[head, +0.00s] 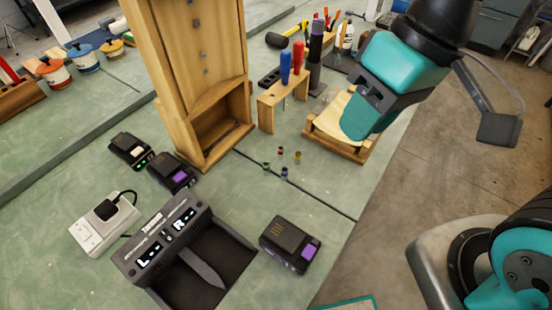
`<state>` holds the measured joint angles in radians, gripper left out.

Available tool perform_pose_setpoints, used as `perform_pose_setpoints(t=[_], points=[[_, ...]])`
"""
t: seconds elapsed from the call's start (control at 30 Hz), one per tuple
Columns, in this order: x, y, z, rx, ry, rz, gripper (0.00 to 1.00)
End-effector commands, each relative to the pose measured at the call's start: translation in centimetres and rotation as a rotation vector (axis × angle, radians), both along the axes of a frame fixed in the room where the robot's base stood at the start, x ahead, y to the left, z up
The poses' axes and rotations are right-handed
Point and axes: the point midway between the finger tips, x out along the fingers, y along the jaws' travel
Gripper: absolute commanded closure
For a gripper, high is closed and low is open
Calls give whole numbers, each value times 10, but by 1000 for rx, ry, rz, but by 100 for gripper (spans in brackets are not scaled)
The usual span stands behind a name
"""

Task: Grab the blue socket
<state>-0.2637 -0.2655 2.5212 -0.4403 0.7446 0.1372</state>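The blue socket (284,174) is a small upright cylinder on the green bench top, at the front of a small group. A green socket (267,166), a red socket (280,153) and a yellow socket (298,156) stand close around it, apart from it. My gripper (367,115), teal and dark grey, hangs at the upper right, over a small wooden stand, to the right of and apart from the sockets. Its fingertips cannot be made out, so its opening is unclear.
A tall wooden frame (200,60) stands left of the sockets. A wooden rack (283,95) with screwdrivers is behind them, and the wooden stand (330,142) to the right. A charger (190,250) and a battery (290,245) are in front. Bench between battery and sockets is clear.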

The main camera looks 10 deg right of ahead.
Motion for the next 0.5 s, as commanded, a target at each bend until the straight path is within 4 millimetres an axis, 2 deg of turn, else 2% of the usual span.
perform_pose_setpoints(t=[0.03, 0.17, 0.3, 0.5], points=[[12, 2, -15, -24, 38, -95, 70], [50, 14, -47, -110, 145, -454, 70], [88, 36, -84, -199, 219, -871, 70], [122, 60, -121, -259, 247, -1320, 70]])
